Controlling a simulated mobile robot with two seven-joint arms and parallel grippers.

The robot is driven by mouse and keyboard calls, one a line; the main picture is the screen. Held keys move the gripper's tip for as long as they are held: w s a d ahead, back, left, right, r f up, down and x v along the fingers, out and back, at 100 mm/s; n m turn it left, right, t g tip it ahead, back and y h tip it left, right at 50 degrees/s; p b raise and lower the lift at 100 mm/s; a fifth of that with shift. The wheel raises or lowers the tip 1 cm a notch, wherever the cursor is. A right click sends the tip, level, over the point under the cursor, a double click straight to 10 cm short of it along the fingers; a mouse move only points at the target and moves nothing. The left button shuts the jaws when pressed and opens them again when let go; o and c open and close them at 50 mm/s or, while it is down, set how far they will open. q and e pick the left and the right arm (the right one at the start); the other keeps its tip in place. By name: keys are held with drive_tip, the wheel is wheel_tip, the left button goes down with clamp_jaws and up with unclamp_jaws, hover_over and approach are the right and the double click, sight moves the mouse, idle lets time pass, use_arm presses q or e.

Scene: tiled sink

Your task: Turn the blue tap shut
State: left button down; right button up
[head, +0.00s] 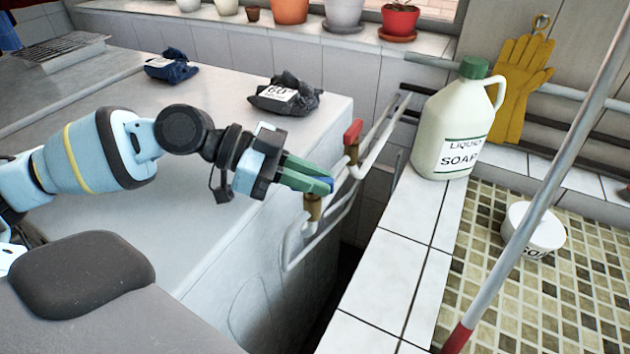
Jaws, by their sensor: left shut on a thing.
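The blue tap (328,182) shows only as a small bit of blue at the tips of my left gripper. Its brass body (313,207) sits just below, on the pipework beside the grey counter. My left gripper (318,182) has its green fingers closed around the blue handle, which they mostly hide. A second tap with a red handle (353,131) stands a little behind and to the right on the same pipes, clear of the gripper. My right gripper is not in view.
A liquid soap jug (450,125) stands on the white tiled ledge (385,265) to the right. A slanted pole (545,190) crosses the right side in front of a soap tub (533,230). A dark gap separates counter and ledge.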

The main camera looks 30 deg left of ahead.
use_arm(q)
drive_tip(key=shift+m+g+h+b, duration=0.3)
drive_tip(key=shift+m+g+b, duration=0.2)
drive_tip(key=shift+m+g, duration=0.15)
drive_tip(key=c, duration=1.4)
unclamp_jaws()
